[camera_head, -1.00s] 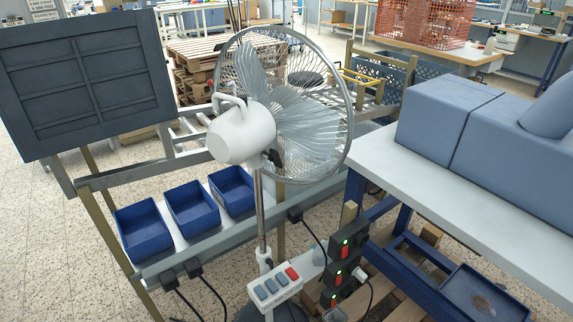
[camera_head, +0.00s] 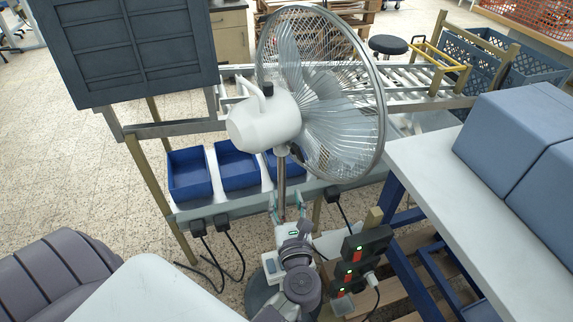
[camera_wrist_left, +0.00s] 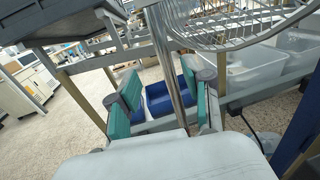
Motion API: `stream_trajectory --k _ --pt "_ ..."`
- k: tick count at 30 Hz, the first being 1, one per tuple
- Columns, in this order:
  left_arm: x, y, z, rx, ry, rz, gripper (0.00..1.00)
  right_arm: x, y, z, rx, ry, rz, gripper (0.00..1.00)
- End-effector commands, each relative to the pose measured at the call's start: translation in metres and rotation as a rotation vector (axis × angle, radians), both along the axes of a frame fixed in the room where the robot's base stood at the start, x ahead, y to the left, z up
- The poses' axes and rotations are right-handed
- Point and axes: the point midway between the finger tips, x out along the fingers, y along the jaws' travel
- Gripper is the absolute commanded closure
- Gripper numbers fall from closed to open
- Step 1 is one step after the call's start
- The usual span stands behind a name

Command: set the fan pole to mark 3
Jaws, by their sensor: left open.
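The white fan head (camera_head: 262,122) with its round wire cage (camera_head: 335,95) sits on a thin metal pole (camera_head: 282,178). My left gripper (camera_head: 288,202) is at the lower part of the pole, above the fan's base. In the left wrist view, the pole (camera_wrist_left: 167,62) runs between the two teal-padded fingers of the gripper (camera_wrist_left: 166,95), which stand apart with gaps on both sides. I cannot tell how deep the pole sits between them. No marks on the pole are readable. My wrist hides most of the button box at its foot. My right gripper is not in view.
Blue bins (camera_head: 188,175) on a rack stand behind and left of the pole. A dark socket block (camera_head: 362,258) with lit green lights and cables is right of the gripper. A white table (camera_head: 425,165) with blue boxes is on the right. A dark panel (camera_head: 125,50) hangs upper left.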

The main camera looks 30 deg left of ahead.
Motion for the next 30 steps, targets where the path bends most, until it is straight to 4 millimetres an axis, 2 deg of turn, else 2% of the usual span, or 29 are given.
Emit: stream_trajectory --k 1,4,9,14,19,27,28,30 --pt "0.010 0.008 0.005 0.005 -0.003 -0.002 0.50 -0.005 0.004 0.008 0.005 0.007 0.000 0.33" --pt "0.027 0.022 0.005 0.007 -0.001 -0.001 0.50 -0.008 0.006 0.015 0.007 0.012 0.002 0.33" --pt "0.053 0.044 0.004 0.006 0.000 -0.003 0.50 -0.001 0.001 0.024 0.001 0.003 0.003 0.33" --pt "0.070 0.058 0.002 0.005 0.002 -0.003 0.50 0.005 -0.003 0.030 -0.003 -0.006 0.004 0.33" --pt "0.078 0.066 0.001 0.005 0.003 -0.002 0.50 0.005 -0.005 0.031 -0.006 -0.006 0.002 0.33" --pt "0.079 0.067 0.000 0.004 0.002 -0.002 0.50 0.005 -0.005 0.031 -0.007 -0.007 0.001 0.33" --pt "0.079 0.067 0.000 0.004 0.002 -0.002 0.52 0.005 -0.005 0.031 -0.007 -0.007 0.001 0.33" --pt "0.079 0.066 0.000 0.004 0.002 -0.002 0.64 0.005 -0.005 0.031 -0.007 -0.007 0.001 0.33"
